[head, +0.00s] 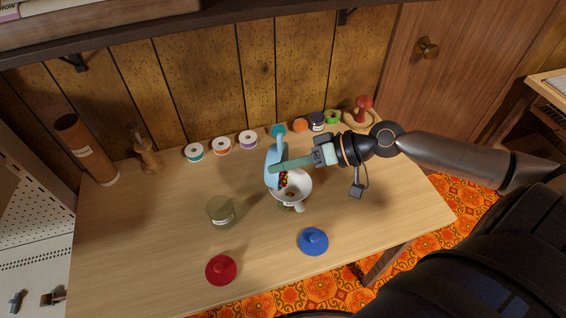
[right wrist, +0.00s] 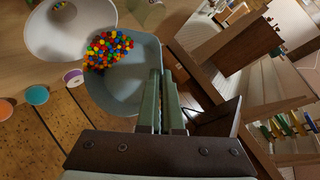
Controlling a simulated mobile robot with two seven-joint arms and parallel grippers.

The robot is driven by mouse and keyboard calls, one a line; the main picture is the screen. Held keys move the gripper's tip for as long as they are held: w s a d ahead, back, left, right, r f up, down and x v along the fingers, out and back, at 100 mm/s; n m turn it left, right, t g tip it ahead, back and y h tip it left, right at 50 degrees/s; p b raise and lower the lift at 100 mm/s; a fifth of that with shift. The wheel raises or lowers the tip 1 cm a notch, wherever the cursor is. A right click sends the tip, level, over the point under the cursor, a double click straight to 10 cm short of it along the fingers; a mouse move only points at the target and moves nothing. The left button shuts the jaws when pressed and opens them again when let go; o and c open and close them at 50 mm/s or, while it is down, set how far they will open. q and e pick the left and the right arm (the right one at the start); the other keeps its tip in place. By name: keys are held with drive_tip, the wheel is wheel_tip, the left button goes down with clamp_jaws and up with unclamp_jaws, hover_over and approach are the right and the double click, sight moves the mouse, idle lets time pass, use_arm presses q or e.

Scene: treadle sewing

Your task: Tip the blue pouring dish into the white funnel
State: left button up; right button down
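The light blue pouring dish (head: 272,158) is tipped steeply at the white funnel (head: 304,188), its lip at or just over the rim. Many coloured beads (right wrist: 108,50) are gathered at the dish's lip side. A few beads show inside the funnel, which also shows in the right wrist view (right wrist: 72,38). My right gripper (head: 277,167) is shut on the dish's side; its green fingers (right wrist: 160,105) are close together there. What stands under the funnel is mostly hidden. My left gripper is in neither view.
An open glass jar (head: 220,212) stands left of the funnel. A red lid (head: 221,268) and a blue lid (head: 313,241) lie near the table's front edge. Thread spools (head: 221,146) line the back.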

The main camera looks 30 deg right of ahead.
drive_tip(key=shift+s+d+t+y+b, duration=0.2)
drive_tip(key=shift+d+t+y+b, duration=0.1)
drive_tip(key=shift+b, duration=0.3)
idle(0.9)
idle(1.6)
drive_tip(key=shift+r+p, duration=0.2)
drive_tip(key=shift+p, duration=0.2)
drive_tip(key=shift+f, duration=0.25)
drive_tip(key=shift+s+d+y+b, duration=0.25)
drive_tip(key=shift+y+b, duration=0.15)
drive_tip(key=shift+b, duration=0.35)
idle(1.1)
drive_tip(key=shift+r+t, duration=0.1)
drive_tip(key=shift+t, duration=0.2)
idle(1.2)
drive_tip(key=shift+p, duration=0.35)
